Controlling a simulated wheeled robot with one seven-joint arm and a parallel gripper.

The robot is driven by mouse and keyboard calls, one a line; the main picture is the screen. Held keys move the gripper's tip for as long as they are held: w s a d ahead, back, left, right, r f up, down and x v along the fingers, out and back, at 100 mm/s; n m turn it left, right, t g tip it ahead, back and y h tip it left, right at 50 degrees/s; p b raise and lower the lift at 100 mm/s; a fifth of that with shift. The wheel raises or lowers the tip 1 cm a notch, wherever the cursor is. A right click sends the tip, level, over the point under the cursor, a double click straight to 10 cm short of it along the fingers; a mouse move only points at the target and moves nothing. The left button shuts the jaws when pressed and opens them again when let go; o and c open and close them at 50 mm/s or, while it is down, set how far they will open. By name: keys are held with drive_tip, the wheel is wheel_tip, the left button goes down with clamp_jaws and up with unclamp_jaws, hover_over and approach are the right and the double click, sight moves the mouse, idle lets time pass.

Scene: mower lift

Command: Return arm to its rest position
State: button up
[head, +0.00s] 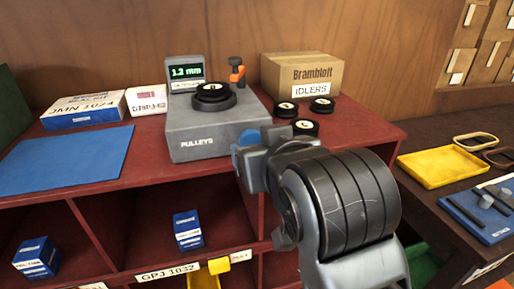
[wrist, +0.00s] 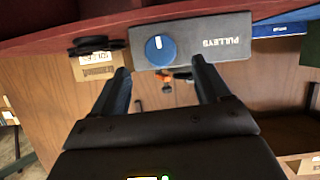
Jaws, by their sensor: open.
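My arm reaches in from the lower right of the head view, with my gripper (head: 250,165) in front of the grey PULLEYS tester (head: 205,138). In the wrist view, which shows the scene upside down, my gripper (wrist: 163,80) is open with nothing between its fingers. The tester's blue knob (wrist: 160,50) shows beyond the fingertips, apart from them. In the head view the knob (head: 248,138) is partly hidden by my gripper. A black pulley (head: 212,92) sits on top of the tester, whose display (head: 186,72) reads 1.2 mm.
Several black idlers (head: 303,127) lie near the Brambloft box (head: 300,75). A blue mat (head: 65,160) and two small boxes are at left. Red cubbies below hold blue boxes (head: 188,230) and a yellow bin (head: 207,275). A yellow tray (head: 440,167) stands on the right bench.

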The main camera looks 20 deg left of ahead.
drive_tip(key=shift+v, duration=0.95)
drive_tip(key=s+d+f+m+t+h, duration=0.1)
drive_tip(key=s+d+f+m, duration=0.1)
drive_tip(key=s+d+f, duration=0.6)
drive_tip(key=s+d+f+m+t+h, duration=0.15)
drive_tip(key=s+d+f, duration=0.35)
drive_tip(key=d+f, duration=0.6)
drive_tip(key=s+d+m+h, duration=0.1)
drive_tip(key=s+d, duration=0.3)
drive_tip(key=s, duration=0.3)
drive_tip(key=s+d+r+m+h, duration=0.1)
drive_tip(key=s+d, duration=0.3)
drive_tip(key=s, duration=0.4)
drive_tip(key=s+d+r+m+t+h, duration=0.1)
drive_tip(key=s+d+h, duration=0.1)
drive_tip(key=s+d, duration=0.3)
drive_tip(key=shift+s+m+h, duration=0.35)
drive_tip(key=shift+s, duration=1.3)
